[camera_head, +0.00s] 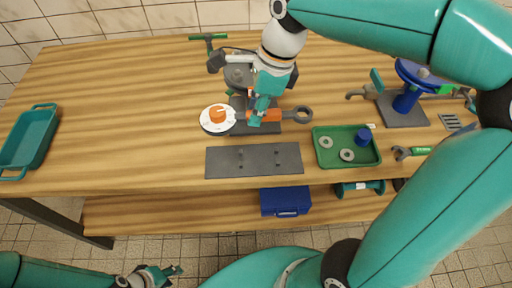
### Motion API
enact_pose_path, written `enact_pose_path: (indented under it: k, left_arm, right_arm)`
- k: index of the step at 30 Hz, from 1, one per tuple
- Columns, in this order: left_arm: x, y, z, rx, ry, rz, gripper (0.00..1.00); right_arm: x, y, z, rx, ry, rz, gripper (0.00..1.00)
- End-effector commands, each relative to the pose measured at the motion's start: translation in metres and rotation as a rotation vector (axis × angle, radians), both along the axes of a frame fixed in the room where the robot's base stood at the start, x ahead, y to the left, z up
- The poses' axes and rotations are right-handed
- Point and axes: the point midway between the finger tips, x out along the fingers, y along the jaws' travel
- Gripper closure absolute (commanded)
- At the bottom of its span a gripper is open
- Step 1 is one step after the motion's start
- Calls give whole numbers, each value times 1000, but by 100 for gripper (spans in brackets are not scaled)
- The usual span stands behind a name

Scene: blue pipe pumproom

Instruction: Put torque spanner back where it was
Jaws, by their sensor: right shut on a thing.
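The torque spanner (266,115) has an orange handle and a grey ring end that points right. My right gripper (257,118), reaching down from above, is shut on it around the left part of the handle. A white round dial with an orange knob (217,118) is just left of the gripper; I cannot tell whether it joins the spanner. The spanner lies across the front of a dark base plate in this view; whether it touches is unclear. My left gripper (166,274) is low at the bottom left, off the table, its finger opening too small to tell.
A dark flat plate with pegs (254,160) lies in front. A green tray (345,160) with rings and a blue piece is right of it. A blue-wheeled valve stand (404,108) and a green-handled spanner (414,152) are further right. A teal tray (29,139) is far left; the left tabletop is clear.

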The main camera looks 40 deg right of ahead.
Motion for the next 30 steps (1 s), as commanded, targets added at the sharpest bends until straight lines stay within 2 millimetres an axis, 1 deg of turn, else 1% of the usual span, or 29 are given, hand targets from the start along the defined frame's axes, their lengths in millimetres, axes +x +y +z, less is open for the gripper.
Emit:
enact_pose_path:
  k: [1,3,6,9,12,17,19,25,27,30]
  left_arm:
    - [0,0,-2,0,0,0,60]
    - [0,0,-4,0,0,0,60]
    - [0,0,-5,0,0,0,60]
    - [0,0,-6,0,0,0,60]
    - [0,0,-6,0,0,0,60]
    - [0,0,-7,0,-1,0,60]
    - [0,0,-7,0,-1,0,60]
    - [0,0,-8,0,0,0,60]
    - [0,0,-8,0,-1,0,60]
    - [0,0,-8,0,-1,0,60]
  right_arm:
    - [-1,-1,-17,0,6,-4,100]
    - [-2,-2,-36,0,6,-5,100]
    - [-2,-2,-61,0,6,-6,100]
    - [-2,-3,-82,-1,5,-5,100]
    - [-1,-3,-95,0,2,-6,100]
    - [-1,-3,-105,-1,1,-6,100]
    - [-1,-3,-112,-1,1,-7,100]
    - [-1,-3,-140,0,2,-7,100]
    - [-2,-3,-144,0,1,-7,100]
    - [-1,-3,-145,0,-3,-7,100]
